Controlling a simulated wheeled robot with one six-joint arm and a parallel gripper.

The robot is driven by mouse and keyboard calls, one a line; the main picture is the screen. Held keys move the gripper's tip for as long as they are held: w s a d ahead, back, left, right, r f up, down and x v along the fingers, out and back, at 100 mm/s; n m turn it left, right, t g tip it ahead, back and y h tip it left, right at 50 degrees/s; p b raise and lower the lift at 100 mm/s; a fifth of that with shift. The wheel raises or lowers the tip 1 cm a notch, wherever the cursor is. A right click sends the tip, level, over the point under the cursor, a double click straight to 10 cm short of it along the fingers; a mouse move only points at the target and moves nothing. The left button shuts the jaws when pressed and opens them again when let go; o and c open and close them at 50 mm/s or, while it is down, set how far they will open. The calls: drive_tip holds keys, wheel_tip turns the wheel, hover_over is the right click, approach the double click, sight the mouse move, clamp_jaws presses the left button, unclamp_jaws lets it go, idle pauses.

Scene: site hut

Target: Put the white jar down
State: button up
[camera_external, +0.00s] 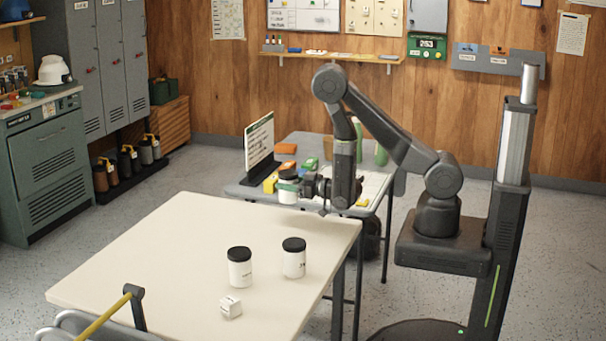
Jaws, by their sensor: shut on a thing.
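My gripper (302,187) is shut on a small white jar (287,194) with a dark lid and a green band. The jar is upright and held in the air, in line with the far edge of the cream table (150,245). The jar's right side is partly hidden by the gripper. Two other white jars with black lids stand upright on the table, a left one (240,270) and a right one (293,261).
A small white block (230,307) lies in front of the jars. The cream table's left half is clear. A grey table (237,190) behind holds a dark-based sign (259,145) and colored items. A chair with a yellow bar (105,315) stands at the near left.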

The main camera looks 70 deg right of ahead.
drive_tip(key=shift+d, duration=0.25)
drive_tip(key=shift+w+d+f, duration=0.1)
drive_tip(key=shift+d, duration=0.2)
drive_tip(key=s+d+r+m+g+h+b, duration=0.1)
drive_tip(key=d+m+h+b, duration=0.15)
drive_tip(key=d+b, duration=0.45)
drive_tip(key=s+d+m+h+b, duration=0.2)
drive_tip(key=d+h+b, duration=0.1)
drive_tip(key=d, duration=0.8)
drive_tip(key=s+d+r+m+g+h+b, duration=0.1)
drive_tip(key=s+d+m+g+h+b, duration=0.25)
drive_tip(key=s+d+h+b, duration=0.85)
drive_tip(key=shift+s+d+f+y, duration=0.7)
drive_tip(key=shift+f+y, duration=0.3)
drive_tip(key=shift+f, duration=0.5)
drive_tip(key=shift+s+d+f+y, duration=0.55)
drive_tip(key=shift+d+f+y, duration=0.3)
drive_tip(key=shift+f, duration=0.7)
drive_tip(key=shift+s+d+f+y, duration=0.65)
drive_tip(key=shift+f+y, duration=0.45)
drive_tip(key=shift+f, duration=0.4)
drive_tip(key=shift+f+b, duration=0.2)
drive_tip(key=shift+b, duration=0.1)
drive_tip(key=o, duration=1.2)
drive_tip(key=shift+a, duration=0.1)
